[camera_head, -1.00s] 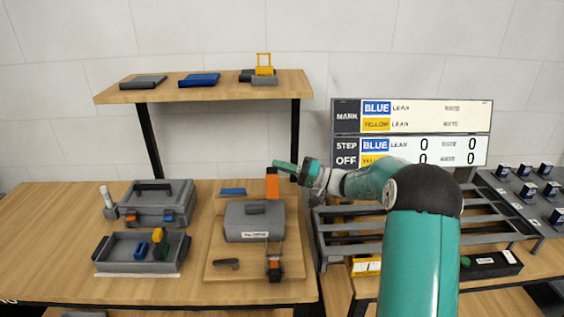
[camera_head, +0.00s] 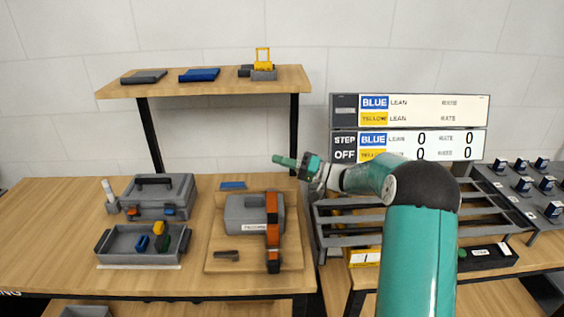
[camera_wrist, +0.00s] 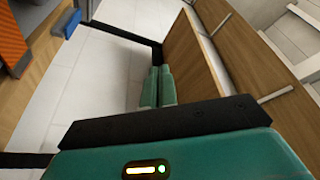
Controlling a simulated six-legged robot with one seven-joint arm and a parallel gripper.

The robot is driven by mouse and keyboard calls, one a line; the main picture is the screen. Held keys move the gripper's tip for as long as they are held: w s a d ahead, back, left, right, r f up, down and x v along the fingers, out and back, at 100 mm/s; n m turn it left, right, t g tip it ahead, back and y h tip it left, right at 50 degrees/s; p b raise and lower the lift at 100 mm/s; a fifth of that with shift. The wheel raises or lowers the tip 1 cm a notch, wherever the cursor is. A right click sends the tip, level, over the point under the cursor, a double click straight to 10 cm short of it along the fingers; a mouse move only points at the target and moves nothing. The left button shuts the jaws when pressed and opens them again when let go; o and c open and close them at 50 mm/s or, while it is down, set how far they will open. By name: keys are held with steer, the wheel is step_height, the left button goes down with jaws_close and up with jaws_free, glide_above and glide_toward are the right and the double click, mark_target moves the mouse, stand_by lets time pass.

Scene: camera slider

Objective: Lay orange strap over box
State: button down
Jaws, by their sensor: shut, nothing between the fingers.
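The grey box (camera_head: 240,214) sits on a wooden board (camera_head: 222,266) on the left table. The orange strap (camera_head: 273,236) lies over the right part of the box, from its back edge down the front to a dark buckle-like piece (camera_head: 273,262) on the board. In the wrist view, part of the orange strap (camera_wrist: 35,42) shows at the upper left. My gripper (camera_head: 277,159) is behind and above the box's right end, apart from the strap. Its teal fingers (camera_wrist: 158,86) are together and empty.
A blue piece (camera_head: 232,185) lies behind the box and a small dark piece (camera_head: 227,255) in front. A grey case (camera_head: 160,195) and a tray (camera_head: 112,254) of small parts stand to the left. A slatted grey rack (camera_head: 335,229) is on the right. A shelf (camera_head: 215,87) stands behind.

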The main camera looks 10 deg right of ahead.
steer(key=s+d, duration=0.1)
steer(key=d, duration=0.8)
steer(key=shift+s+d+r, duration=0.15)
steer(key=shift+s+r, duration=0.05)
steer(key=shift+s, duration=0.05)
steer(key=s+a+r+g+h, duration=0.3)
steer(key=s+a+g+h, duration=0.4)
steer(key=s+a, duration=0.85)
steer(key=s+d+f+m+t+h, duration=0.1)
steer(key=s+h, duration=0.4)
steer(key=s, duration=0.6)
steer(key=s+d+f+m+t+h, duration=0.1)
steer(key=s+h, duration=0.5)
steer(key=s, duration=0.6)
steer(key=shift+d+t, duration=0.65)
steer(key=shift+t, duration=0.05)
